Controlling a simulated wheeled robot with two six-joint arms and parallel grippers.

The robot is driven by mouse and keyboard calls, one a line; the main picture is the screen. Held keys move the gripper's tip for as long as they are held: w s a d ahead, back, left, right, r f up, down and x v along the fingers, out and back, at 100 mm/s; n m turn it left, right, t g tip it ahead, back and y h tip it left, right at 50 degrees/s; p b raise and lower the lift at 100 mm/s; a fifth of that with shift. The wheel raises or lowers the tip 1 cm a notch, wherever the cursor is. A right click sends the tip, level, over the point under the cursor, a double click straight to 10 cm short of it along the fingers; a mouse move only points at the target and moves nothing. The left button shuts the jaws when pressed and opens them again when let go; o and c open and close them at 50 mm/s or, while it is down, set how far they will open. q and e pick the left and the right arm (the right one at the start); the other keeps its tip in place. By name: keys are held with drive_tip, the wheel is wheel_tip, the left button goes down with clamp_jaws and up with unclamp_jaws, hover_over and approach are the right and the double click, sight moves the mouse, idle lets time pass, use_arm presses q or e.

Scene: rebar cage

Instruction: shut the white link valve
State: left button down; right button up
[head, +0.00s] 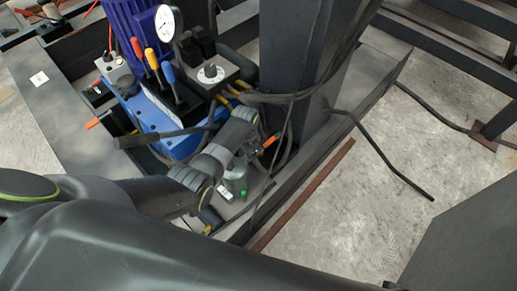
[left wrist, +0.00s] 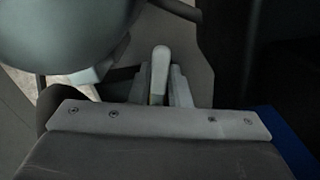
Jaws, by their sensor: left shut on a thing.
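In the left wrist view, a pale, rounded lever (left wrist: 161,65), which looks like the white link valve's handle, stands between the two fingers of my left gripper (left wrist: 160,95). The fingers are shut on it from both sides. The valve's body and the lever's lower end are hidden. In the head view, my left arm reaches in from the left to the foot of the dark column, beside the blue hydraulic unit (head: 128,103). The fingertips and the white lever cannot be made out there. My right gripper is not in view.
A pressure gauge (head: 166,22) and levers with orange, yellow and blue (head: 168,73) grips stand on the unit, close to my arm. Black hoses (head: 340,108) wrap the dark column (head: 300,60). An orange-handled lever (head: 270,141) is near my wrist. Open floor (head: 390,180) lies right.

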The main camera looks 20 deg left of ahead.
use_arm(q)
drive_tip(key=shift+w+a+r+m+p, duration=0.1)
drive_tip(key=shift+w+a+m+p, duration=0.15)
drive_tip(key=shift+m, duration=0.35)
drive_tip(key=shift+w+a+m, duration=0.2)
drive_tip(key=shift+w+m, duration=0.05)
drive_tip(key=shift+m, duration=0.55)
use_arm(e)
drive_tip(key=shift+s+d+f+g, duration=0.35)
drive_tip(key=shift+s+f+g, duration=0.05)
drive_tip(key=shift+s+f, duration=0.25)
use_arm(q)
drive_tip(key=shift+w, duration=0.1)
drive_tip(key=c, duration=1.4)
unclamp_jaws()
drive_tip(key=shift+o, duration=0.2)
drive_tip(key=shift+p, duration=0.3)
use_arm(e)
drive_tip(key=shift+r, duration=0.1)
